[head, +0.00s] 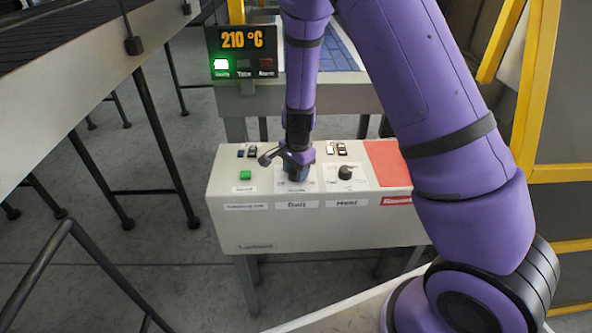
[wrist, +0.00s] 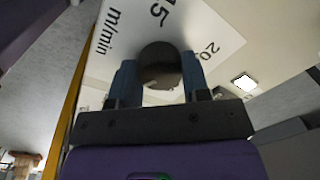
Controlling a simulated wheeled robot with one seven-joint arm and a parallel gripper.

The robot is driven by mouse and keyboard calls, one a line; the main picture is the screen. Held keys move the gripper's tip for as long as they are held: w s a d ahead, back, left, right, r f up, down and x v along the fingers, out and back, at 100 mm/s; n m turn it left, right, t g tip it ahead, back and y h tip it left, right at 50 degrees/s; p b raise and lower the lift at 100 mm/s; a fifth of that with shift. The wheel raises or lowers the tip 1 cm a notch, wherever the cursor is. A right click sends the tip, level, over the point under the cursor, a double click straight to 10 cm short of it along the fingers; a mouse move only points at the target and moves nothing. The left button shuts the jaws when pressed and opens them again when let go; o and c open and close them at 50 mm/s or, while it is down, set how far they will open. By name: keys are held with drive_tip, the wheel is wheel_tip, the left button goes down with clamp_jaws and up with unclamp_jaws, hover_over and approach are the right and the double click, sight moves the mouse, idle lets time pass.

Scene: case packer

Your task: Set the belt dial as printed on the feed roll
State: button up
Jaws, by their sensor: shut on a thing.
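My gripper (head: 295,172) is shut on the belt dial (wrist: 160,66), a dark round knob, from above the control box. In the wrist view the blue fingers of my gripper (wrist: 160,82) stand on either side of the knob. The white scale plate (wrist: 200,30) shows "15", "20" and "m/min"; the rest of the scale and the knob's pointer are hidden or unclear. In the head view the fingers cover the dial above the "Belt" label (head: 297,205). I cannot make out a printed feed roll in either view.
The pale control box (head: 300,235) also carries a black heat dial (head: 345,172) close on the right, a green button (head: 245,175), small switches and a red panel (head: 388,163). Behind it a display (head: 242,50) reads 210 °C with a green lamp lit. A conveyor (head: 70,90) runs along the left.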

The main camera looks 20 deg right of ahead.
drive_tip(key=shift+w+m, duration=0.1)
drive_tip(key=shift+m, duration=0.2)
drive_tip(key=o, duration=0.9)
drive_tip(key=shift+r, duration=0.1)
drive_tip(key=r, duration=1)
drive_tip(key=shift+s+d+r, duration=0.15)
drive_tip(key=shift+s+r, duration=0.15)
